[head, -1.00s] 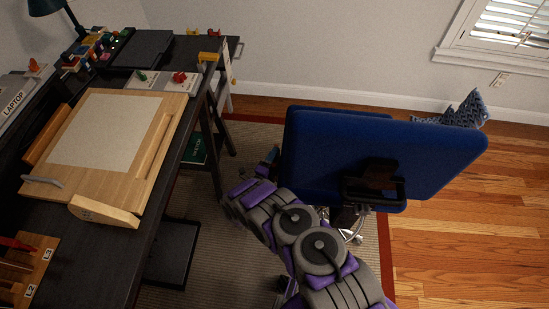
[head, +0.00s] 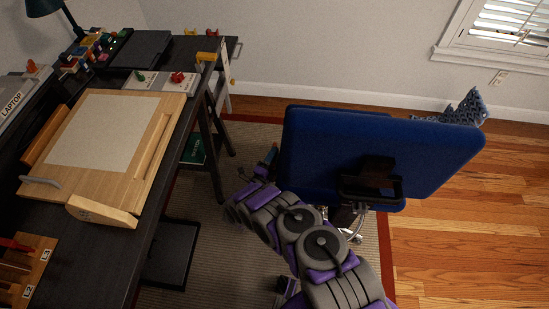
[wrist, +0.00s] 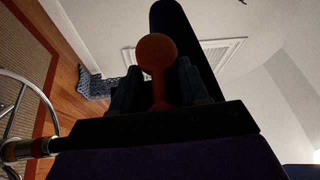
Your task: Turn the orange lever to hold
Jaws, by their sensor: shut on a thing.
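The orange lever (wrist: 156,50), with a round knob on a short stem, shows in the middle of the wrist view. My gripper (wrist: 159,70) has its two dark fingers on either side of the stem, shut on it, with the knob standing out beyond the fingertips. The blue chair (head: 380,150) stands with its back panel towards me in the head view. My arm reaches to its left side, low down. The lever's base and any markings by it are hidden or too dark to read.
The dark desk (head: 95,250) is on the left, with a wooden drawing board (head: 165,125) and a control panel (head: 160,80) on it. A patterned cloth (head: 465,108) shows behind the chair. Wooden floor (head: 450,240) is clear on the right.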

